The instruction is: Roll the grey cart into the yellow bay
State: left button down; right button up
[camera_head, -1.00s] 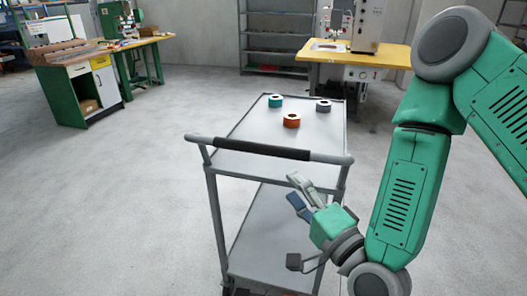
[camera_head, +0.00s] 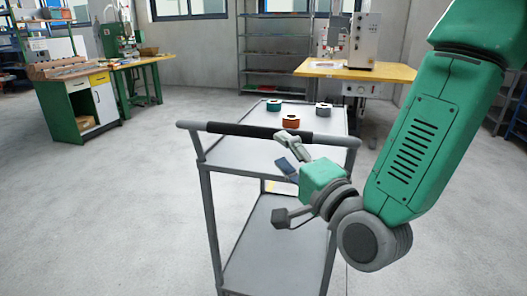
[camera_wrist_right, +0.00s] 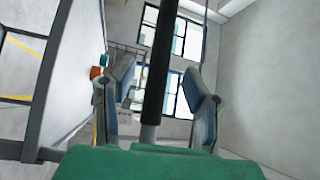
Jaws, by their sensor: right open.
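The grey cart (camera_head: 240,150) stands in front of me in the head view, with a flat top, a lower shelf and a handle bar with a black grip (camera_head: 240,130) across its near end. My right gripper (camera_head: 287,157) is open at the right half of the handle. In the right wrist view, the dark handle bar (camera_wrist_right: 158,70) runs between the two spread fingers (camera_wrist_right: 163,100), with a gap visible on each side. Thin yellow lines (camera_wrist_right: 20,99) show on the floor in the wrist view; I cannot tell the bay's full outline. My left gripper is not in view.
Teal (camera_head: 273,105), orange (camera_head: 291,121) and grey (camera_head: 323,109) spools stand on the cart's top. A yellow-topped machine table (camera_head: 395,73) is behind the cart. A green workbench (camera_head: 62,112) stands at the left. The floor left of the cart is clear.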

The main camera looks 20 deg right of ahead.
aim_at(268, 138)
jog(key=b+x, duration=0.2)
jog(key=shift+w+a+b, duration=0.1)
jog(key=shift+w+b, duration=0.3)
jog(key=shift+x, duration=2.4)
jog(key=shift+r, duration=0.15)
grip_shut()
